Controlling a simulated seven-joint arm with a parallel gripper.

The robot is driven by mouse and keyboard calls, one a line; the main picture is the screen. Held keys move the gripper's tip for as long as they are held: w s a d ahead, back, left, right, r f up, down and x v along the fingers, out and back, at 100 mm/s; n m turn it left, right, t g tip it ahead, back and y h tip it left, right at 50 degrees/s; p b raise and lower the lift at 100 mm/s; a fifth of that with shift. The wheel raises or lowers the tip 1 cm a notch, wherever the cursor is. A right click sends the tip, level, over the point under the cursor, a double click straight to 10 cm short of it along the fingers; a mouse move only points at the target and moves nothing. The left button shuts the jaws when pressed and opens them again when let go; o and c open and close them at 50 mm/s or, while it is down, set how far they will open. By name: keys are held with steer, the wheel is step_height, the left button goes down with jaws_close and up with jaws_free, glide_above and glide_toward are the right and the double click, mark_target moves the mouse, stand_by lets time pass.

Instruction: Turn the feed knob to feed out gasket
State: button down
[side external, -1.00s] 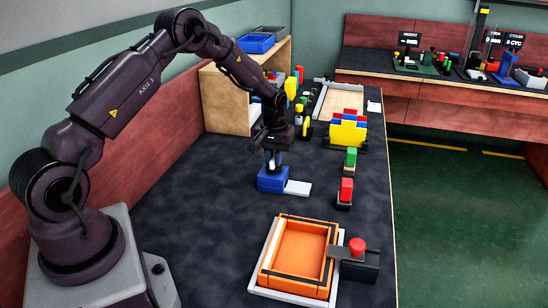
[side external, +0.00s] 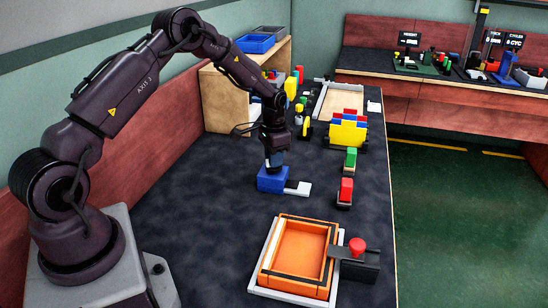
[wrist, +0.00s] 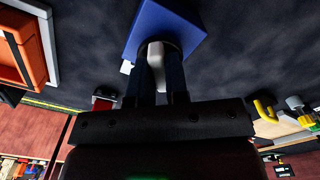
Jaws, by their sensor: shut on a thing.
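The blue feeder box (side external: 270,181) stands on the dark bench below my gripper (side external: 274,162). It fills the top middle of the wrist view (wrist: 150,18). The feed knob (wrist: 155,55), pale with a dark round base, is on its top. My gripper (wrist: 159,72) points down and is shut on the knob, one finger on each side. A white plate (side external: 304,189) lies at the box's right side. A short black piece (side external: 291,184), seemingly gasket, lies on the plate end nearest the box.
An orange tray (side external: 303,250) on a pale base is at the front, with a red button (side external: 357,245) on its right. A yellow-and-blue block stack (side external: 347,133) is behind. Bench left of the feeder is clear.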

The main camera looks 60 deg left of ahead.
steer(key=m, duration=0.4)
steer(key=shift+m, duration=1.8)
steer(key=shift+r, duration=0.1)
steer(key=c, duration=1.1)
jaws_free()
step_height(320, 180, up, 13)
steer(key=shift+f, duration=0.1)
